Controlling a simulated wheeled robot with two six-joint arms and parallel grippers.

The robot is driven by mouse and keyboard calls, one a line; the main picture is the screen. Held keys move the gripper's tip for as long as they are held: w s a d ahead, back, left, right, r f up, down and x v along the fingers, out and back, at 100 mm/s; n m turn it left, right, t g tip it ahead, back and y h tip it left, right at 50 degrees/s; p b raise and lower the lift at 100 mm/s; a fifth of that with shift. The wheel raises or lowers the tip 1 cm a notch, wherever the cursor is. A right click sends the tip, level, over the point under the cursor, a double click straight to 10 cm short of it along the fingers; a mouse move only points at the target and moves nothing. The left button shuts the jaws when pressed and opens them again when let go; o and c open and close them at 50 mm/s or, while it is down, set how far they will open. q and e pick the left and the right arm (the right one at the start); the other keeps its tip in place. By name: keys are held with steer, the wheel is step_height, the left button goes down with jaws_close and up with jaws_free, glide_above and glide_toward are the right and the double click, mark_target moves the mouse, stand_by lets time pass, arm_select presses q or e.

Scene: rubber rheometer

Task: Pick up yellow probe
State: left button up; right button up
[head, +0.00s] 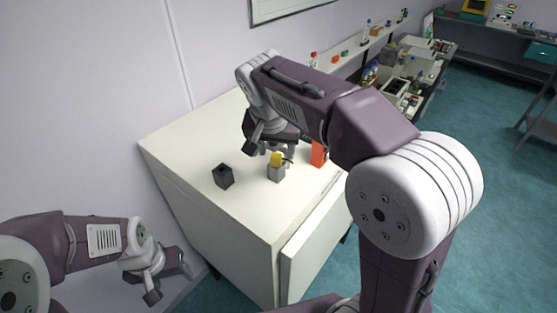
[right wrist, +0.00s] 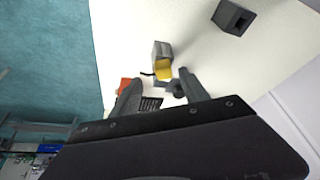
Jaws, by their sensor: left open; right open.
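The yellow probe (head: 277,159) stands in a small grey holder (head: 276,175) on the white cabinet top. In the right wrist view the yellow probe (right wrist: 163,70) shows just beyond the fingertips, on the end of the grey holder (right wrist: 162,48). My right gripper (head: 279,149) is above and close to the probe, open. Its two fingers (right wrist: 158,82) are spread in the right wrist view, with nothing held between them. My left gripper (head: 170,281) is open and empty, low at the left beside the cabinet, away from the probe.
A dark, square, hollow block (head: 223,176) stands left of the probe on the cabinet top (head: 185,150). An orange object (head: 318,153) stands right of it, partly hidden by my right arm. The cabinet's front left top is clear. Benches with bottles and equipment stand behind.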

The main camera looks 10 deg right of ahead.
mark_target(277, 156)
steer(key=w+f, duration=0.1)
steer(key=w, duration=0.1)
steer(key=w+f, duration=0.1)
steer(key=f, duration=0.1)
steer(key=shift+w+d+f+p, duration=0.2)
steer(key=shift+w+p, duration=0.15)
steer(key=shift+p, duration=0.05)
steer(key=shift+f, duration=0.35)
steer(key=shift+s+r, duration=0.25)
steer(key=shift+s, duration=0.85)
steer(key=shift+c, duration=1)
steer(key=shift+w+d, duration=0.1)
steer(key=shift+w, duration=0.05)
steer(key=c, duration=0.5)
steer(key=shift+w+f, duration=0.1)
steer(key=shift+w, duration=0.2)
jaws_close()
steer(key=shift+w, duration=0.1)
arm_select(q)
steer(key=shift+w+a+r, duration=0.25)
steer(key=shift+w+r, duration=0.05)
steer(key=shift+r, duration=0.3)
steer(key=shift+d, duration=0.1)
